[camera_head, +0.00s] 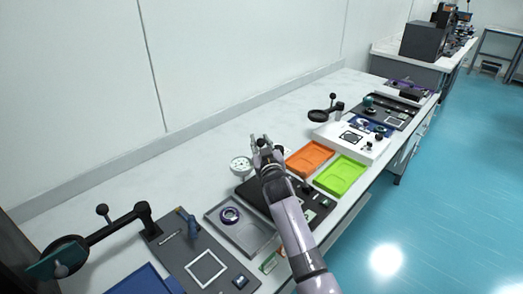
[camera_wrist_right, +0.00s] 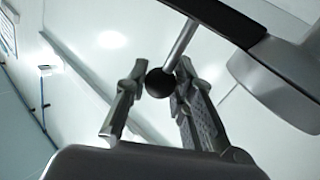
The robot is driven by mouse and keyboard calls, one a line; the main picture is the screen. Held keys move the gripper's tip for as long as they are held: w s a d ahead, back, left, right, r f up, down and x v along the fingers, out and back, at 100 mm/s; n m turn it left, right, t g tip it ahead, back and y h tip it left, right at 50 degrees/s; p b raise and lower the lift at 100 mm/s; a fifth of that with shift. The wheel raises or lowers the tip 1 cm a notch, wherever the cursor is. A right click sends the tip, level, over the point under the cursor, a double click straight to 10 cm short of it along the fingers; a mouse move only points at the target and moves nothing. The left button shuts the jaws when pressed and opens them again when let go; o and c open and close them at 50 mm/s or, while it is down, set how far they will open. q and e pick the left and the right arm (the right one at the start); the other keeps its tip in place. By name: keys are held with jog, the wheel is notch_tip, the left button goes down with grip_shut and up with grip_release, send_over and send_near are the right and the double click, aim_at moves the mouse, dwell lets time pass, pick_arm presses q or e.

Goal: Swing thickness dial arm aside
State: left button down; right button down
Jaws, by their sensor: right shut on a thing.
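The thickness dial (camera_head: 240,165), a round white-faced gauge, stands at the back left corner of a dark plate (camera_head: 318,201) on the table. My right gripper (camera_head: 261,141) is just right of the dial and hides part of its arm. In the right wrist view, a black ball knob (camera_wrist_right: 159,83) on a thin metal rod (camera_wrist_right: 181,45) sits between the two fingers, and the gripper is shut on it. A dark bar (camera_wrist_right: 218,18) and a grey rounded body (camera_wrist_right: 278,78) join above the knob. My left gripper is out of view.
An orange tray (camera_head: 310,157) and a green tray (camera_head: 342,175) lie right of my arm. A magnifier on a jointed arm (camera_head: 115,226) stands front left. The table behind the dial is bare.

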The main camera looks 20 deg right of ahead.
jog(key=shift+r, duration=0.2)
jog(key=c, duration=1.7)
grip_release()
jog(key=shift+w+a, duration=0.1)
jog(key=shift+o, duration=1.4)
jog(key=shift+f, duration=0.15)
jog(key=shift+o, duration=0.4)
jog(key=shift+s+f, duration=0.1)
jog(key=shift+s, duration=0.4)
jog(key=s+a, duration=0.1)
jog(key=s, duration=1)
